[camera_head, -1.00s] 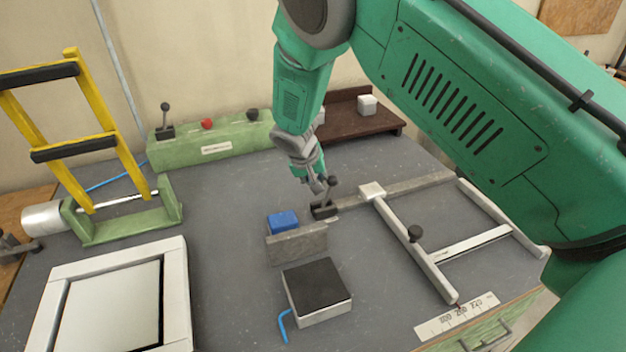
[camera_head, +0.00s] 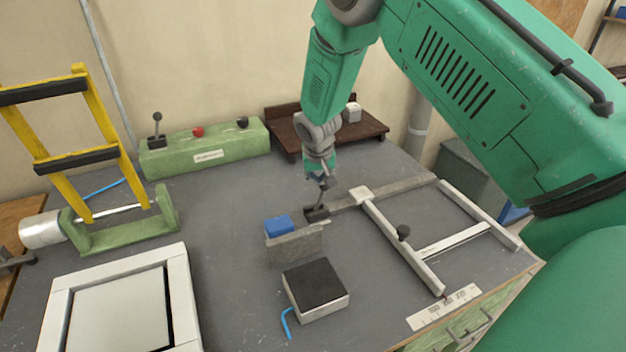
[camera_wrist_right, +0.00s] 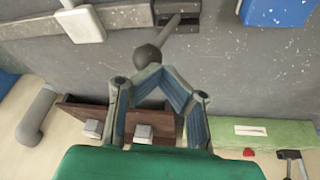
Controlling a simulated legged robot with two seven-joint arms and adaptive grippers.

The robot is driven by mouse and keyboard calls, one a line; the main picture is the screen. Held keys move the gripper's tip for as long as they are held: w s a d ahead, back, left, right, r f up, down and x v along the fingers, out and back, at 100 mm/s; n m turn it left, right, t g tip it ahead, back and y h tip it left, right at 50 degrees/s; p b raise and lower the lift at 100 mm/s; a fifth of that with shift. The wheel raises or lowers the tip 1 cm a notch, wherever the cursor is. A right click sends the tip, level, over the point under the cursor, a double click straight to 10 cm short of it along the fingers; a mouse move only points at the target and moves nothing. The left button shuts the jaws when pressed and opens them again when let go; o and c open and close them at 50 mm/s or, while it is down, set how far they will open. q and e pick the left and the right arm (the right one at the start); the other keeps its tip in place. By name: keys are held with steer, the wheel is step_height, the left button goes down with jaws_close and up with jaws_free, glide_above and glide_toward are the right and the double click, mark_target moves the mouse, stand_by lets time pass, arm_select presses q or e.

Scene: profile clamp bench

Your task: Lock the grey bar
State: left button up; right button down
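A long grey bar (camera_head: 395,187) lies flat across the bench, its left end at a dark toggle clamp (camera_head: 317,212). The clamp's lever with a round dark knob stands up, tilted slightly; the knob (camera_wrist_right: 148,57) also shows in the wrist view. My right gripper (camera_head: 321,177) is at the top of the lever. In the wrist view the fingertips (camera_wrist_right: 153,70) come together right at the knob, which shows beyond them rather than clearly between them. Whether they touch it is hard to tell. The bar also crosses the top of the wrist view (camera_wrist_right: 120,16). My left gripper is out of view.
A blue block (camera_head: 278,225), an upright grey plate (camera_head: 295,246) and a black-topped block (camera_head: 316,283) stand nearby. A green control box (camera_head: 205,148) and brown shelf (camera_head: 365,129) are behind.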

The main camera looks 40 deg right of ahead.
steer(key=shift+s+a+r, duration=0.15)
steer(key=shift+a, duration=0.1)
steer(key=shift+d, duration=0.45)
steer(key=shift+s+d+f, duration=0.1)
steer(key=shift+d+f, duration=0.1)
steer(key=shift+d, duration=0.15)
steer(key=shift+w+a, duration=0.25)
steer(key=shift+a, duration=0.5)
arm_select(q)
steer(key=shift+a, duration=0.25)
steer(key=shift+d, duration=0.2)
arm_select(e)
steer(key=shift+d+r, duration=0.1)
steer(key=shift+d, duration=0.2)
